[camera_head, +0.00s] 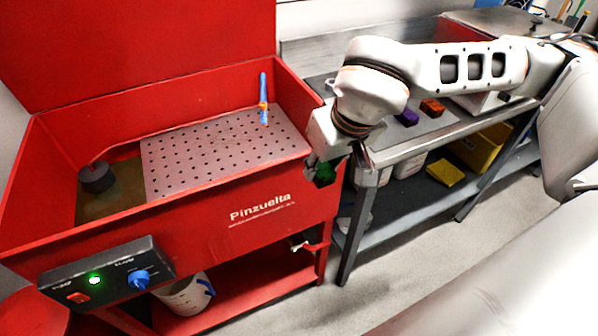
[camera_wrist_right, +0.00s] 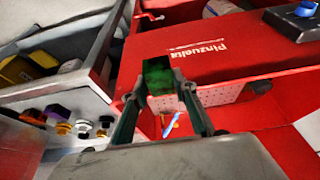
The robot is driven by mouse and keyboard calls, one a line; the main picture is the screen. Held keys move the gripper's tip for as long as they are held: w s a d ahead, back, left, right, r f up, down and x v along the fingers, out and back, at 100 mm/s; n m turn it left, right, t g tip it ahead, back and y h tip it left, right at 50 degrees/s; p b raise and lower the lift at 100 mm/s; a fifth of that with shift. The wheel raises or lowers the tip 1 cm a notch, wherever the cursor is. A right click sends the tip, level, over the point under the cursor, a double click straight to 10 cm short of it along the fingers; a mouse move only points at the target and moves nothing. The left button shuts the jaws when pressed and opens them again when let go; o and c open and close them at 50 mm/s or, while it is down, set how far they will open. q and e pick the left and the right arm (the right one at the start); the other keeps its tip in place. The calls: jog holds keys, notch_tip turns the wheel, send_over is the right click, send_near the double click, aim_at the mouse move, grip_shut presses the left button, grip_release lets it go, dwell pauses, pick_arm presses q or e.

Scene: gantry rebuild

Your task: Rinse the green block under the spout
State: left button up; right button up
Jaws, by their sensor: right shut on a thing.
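The green block (camera_head: 324,173) is held in my right gripper (camera_head: 338,170), in front of the right end of the red wash basin (camera_head: 275,215). In the right wrist view the block (camera_wrist_right: 158,78) sits between the two fingers of the gripper (camera_wrist_right: 160,95), which are shut on it. The blue spout (camera_head: 263,98) with an orange joint stands over the perforated tray (camera_head: 220,150) inside the basin, to the left of the block. My left gripper is not in view.
A control box (camera_head: 107,275) with a lit green light and a blue knob (camera_head: 139,279) is on the basin's front. A metal table (camera_head: 430,130) to the right bears a purple block (camera_head: 408,117) and an orange block (camera_head: 432,107). A white bucket (camera_head: 183,296) stands below the basin.

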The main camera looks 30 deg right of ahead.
jog(key=w+a+r+n, duration=0.1)
jog(key=w+a, duration=1.7)
jog(key=s+d+f+m, duration=0.1)
jog(key=d+f, duration=0.4)
jog(key=d, duration=0.3)
jog(key=s+d+f, duration=0.1)
jog(key=d+f, duration=0.5)
jog(key=d, duration=0.2)
jog(key=w+f, duration=0.2)
jog(key=w, duration=0.9)
jog(key=shift+w+d+f, duration=0.15)
jog(key=shift+w+f, duration=0.25)
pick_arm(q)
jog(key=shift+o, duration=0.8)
